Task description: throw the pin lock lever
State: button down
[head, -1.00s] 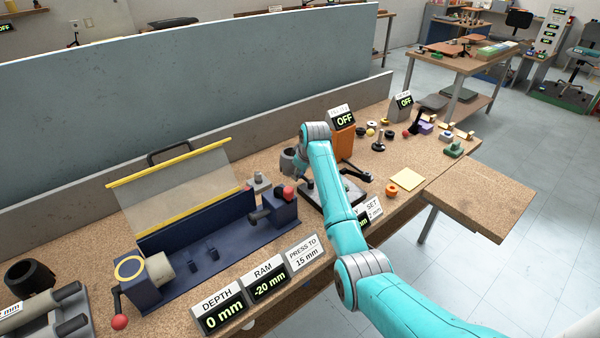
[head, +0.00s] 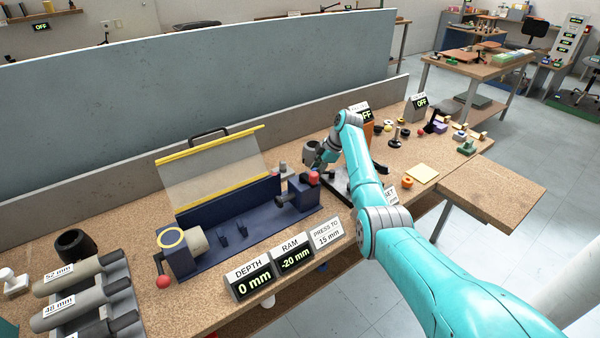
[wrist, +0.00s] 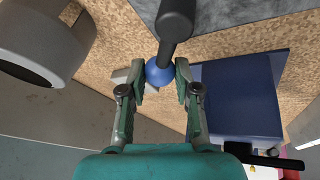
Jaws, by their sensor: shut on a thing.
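In the wrist view a dark lever (wrist: 175,18) comes down from the top and ends in a blue ball knob (wrist: 159,73). My gripper (wrist: 161,76) is shut on this knob, one finger on each side. In the head view my gripper (head: 320,160) is beside the right end of the navy press fixture (head: 262,222), behind its red knob (head: 313,178). The lever and blue knob cannot be made out in the head view, and my arm covers part of that area.
A navy block (wrist: 237,97) is close to the right of my gripper, and a grey cylinder (wrist: 48,42) is at upper left. A clear guard (head: 215,170) stands behind the fixture. Display signs (head: 250,278) line the bench front. Small parts and a yellow pad (head: 422,173) lie to the right.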

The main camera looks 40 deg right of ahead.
jog(key=n, duration=0.1)
jog(key=s+a+n+g+y, duration=0.1)
jog(key=n, duration=0.1)
jog(key=shift+s+n, duration=0.2)
jog(key=shift+n, duration=0.1)
jog(key=shift+s+a+n+g+y, duration=0.2)
jog(key=shift+s+n+g+y, duration=0.25)
jog(key=shift+n, duration=0.6)
jog(key=shift+s+a+n+g+y, duration=0.2)
jog(key=shift+s+n, duration=0.35)
jog(key=shift+n, duration=0.5)
jog(key=c, duration=0.8)
grip_release()
jog(key=v, duration=1.2)
